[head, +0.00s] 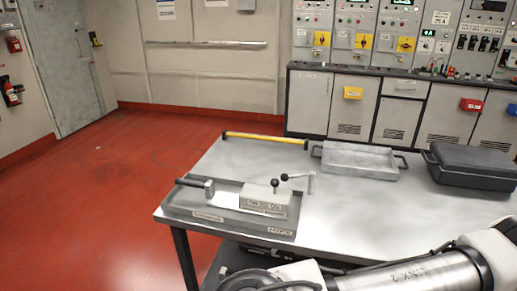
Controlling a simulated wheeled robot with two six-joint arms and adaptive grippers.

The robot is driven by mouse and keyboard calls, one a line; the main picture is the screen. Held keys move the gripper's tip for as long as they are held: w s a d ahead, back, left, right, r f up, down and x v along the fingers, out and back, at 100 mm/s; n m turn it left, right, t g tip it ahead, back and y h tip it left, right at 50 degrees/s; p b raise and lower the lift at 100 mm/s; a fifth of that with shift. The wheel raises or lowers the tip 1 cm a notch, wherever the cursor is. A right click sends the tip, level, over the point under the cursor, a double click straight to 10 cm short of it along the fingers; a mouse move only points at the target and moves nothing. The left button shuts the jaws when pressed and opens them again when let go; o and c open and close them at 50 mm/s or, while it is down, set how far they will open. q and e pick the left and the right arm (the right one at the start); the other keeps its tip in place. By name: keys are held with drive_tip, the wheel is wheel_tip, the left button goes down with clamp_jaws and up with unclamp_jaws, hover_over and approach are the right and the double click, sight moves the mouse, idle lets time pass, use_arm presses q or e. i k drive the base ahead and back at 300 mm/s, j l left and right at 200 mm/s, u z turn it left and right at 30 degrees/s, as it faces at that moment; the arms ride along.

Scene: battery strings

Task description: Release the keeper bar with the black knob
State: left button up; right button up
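A dark grey fixture tray (185,207) lies at the near left corner of the steel table. A light grey labelled block (265,200) sits on its right part. A small black knob (275,183) stands on top of this block. Just right of it, a lever with a black ball end (285,178) runs to a short pale post (311,183). At the tray's left, a dark bar handle (189,182) meets a grey block (209,187). Which part is the keeper bar is too small to tell. Neither gripper shows; only my arm links are at the bottom right.
The steel table (350,215) is clear at its middle and front. A yellow bar (265,138) lies along its back edge. A shallow metal tray with handles (359,160) and a closed black case (477,166) stand at the back right. Control cabinets (335,102) line the wall behind.

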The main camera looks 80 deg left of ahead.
sight(284, 177)
drive_tip(key=u, duration=2.45)
drive_tip(key=i+l+z, duration=0.15)
drive_tip(key=z, duration=0.15)
drive_tip(key=l, duration=0.05)
